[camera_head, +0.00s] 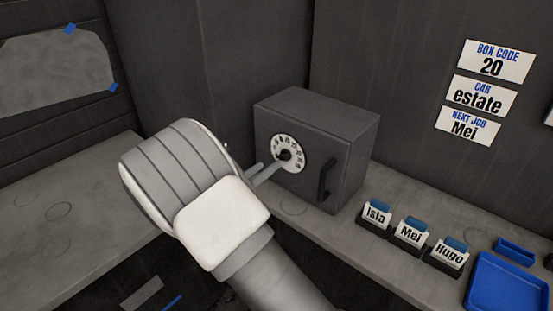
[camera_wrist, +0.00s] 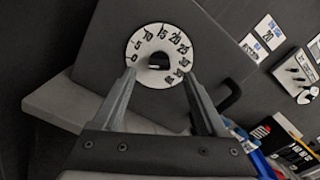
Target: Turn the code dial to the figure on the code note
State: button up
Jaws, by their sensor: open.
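The code dial (camera_head: 289,153) is a white numbered disc with a dark knob in its middle, on the front of a grey box (camera_head: 330,130). In the wrist view the dial (camera_wrist: 145,42) shows figures rising in fives clockwise, with 20 at the upper right. Where the knob points I cannot tell. The code note (camera_head: 491,60) on the back wall reads "BOX CODE 20". My gripper (camera_head: 268,169) is open in front of the dial. In the wrist view its fingertips (camera_wrist: 161,74) stand apart below the knob, one to each side. Whether they touch the dial I cannot tell.
The box has a dark handle (camera_head: 325,174) right of the dial. Notes reading "estate" (camera_head: 482,95) and "Mei" (camera_head: 468,127) hang under the code note. Name holders for Isla (camera_head: 376,215), Mei (camera_head: 411,232) and Hugo (camera_head: 448,254) and a blue tray (camera_head: 508,285) stand at right.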

aim_at(279, 157)
jog(key=shift+x, duration=2.8)
grip_shut()
